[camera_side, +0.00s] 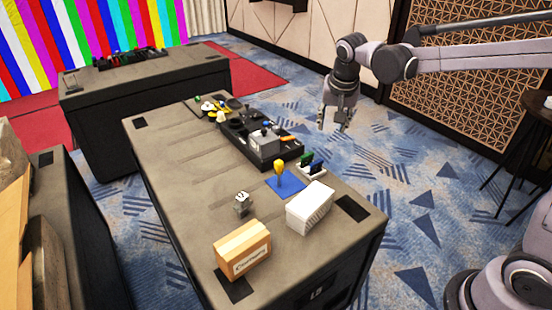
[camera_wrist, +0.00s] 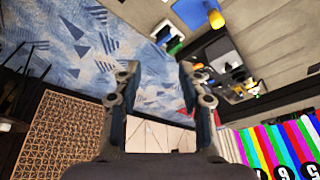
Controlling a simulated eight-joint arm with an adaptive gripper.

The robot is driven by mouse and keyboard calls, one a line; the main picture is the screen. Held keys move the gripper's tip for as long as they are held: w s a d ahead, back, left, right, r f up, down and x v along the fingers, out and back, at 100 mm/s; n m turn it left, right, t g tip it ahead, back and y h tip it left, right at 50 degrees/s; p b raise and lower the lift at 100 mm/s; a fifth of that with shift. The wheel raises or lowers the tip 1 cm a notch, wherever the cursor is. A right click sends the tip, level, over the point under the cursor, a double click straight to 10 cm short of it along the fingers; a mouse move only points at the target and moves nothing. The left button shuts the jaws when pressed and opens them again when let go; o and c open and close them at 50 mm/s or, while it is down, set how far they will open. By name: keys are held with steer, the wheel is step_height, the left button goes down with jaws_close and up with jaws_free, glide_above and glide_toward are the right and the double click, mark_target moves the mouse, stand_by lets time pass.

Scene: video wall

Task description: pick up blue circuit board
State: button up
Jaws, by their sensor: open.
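A small blue board (camera_side: 318,168) stands upright in a white rack (camera_side: 305,173) beside a green board (camera_side: 306,156), near the right edge of the middle table. My gripper (camera_side: 337,122) is open and empty, in the air beyond the table's right edge. It is above and apart from the rack. My open fingers also show in the wrist view (camera_wrist: 158,68).
A flat blue square (camera_side: 287,185) with a yellow-handled item (camera_side: 280,168) lies left of the rack. A black tray (camera_side: 262,153) with a grey box (camera_side: 264,141), a white box (camera_side: 311,207), a cardboard box (camera_side: 243,249) and a small cube (camera_side: 242,203) share the table (camera_side: 185,205).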

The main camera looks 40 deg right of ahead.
steer(key=w+d+f+m+g+h, duration=0.1)
steer(key=w+d+f+m, duration=0.1)
steer(key=w+f+m, duration=0.35)
steer(key=m+g+h, duration=0.1)
steer(key=m+g, duration=0.1)
steer(key=m, duration=0.1)
glide_toward(316, 162)
steer(key=x, duration=0.5)
steer(key=shift+w+f, duration=0.3)
steer(key=shift+w, duration=0.05)
steer(key=shift+s+x, duration=0.2)
steer(key=shift+x, duration=1.1)
steer(key=shift+s+x, duration=0.2)
steer(key=shift+x, duration=1.1)
steer(key=shift+d, duration=0.1)
jaws_close()
